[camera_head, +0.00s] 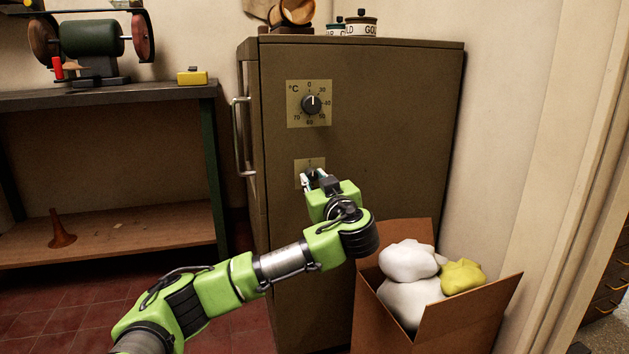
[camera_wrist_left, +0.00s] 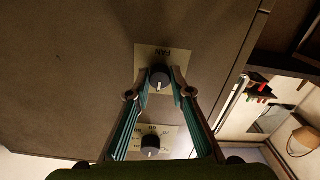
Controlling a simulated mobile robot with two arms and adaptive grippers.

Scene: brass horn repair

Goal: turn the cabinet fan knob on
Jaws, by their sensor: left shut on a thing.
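The cabinet (camera_head: 390,120) is a tall olive-brown metal box in the middle of the head view. The wrist view shows the dark fan knob (camera_wrist_left: 159,76) on this plate, which is marked FAN (camera_wrist_left: 172,54). My left gripper (camera_head: 312,181) is at the plate and hides the knob in the head view. In the wrist view its teal-padded fingers are shut on the knob from both sides. I cannot tell the knob's setting. My right gripper is out of view.
The temperature dial (camera_head: 312,104) is just above the fan plate. A vertical handle (camera_head: 242,138) is at the cabinet's left edge. An open cardboard box (camera_head: 464,317) with white and yellow bundles stands at the lower right. A workbench (camera_head: 110,97) with a grinder is at left.

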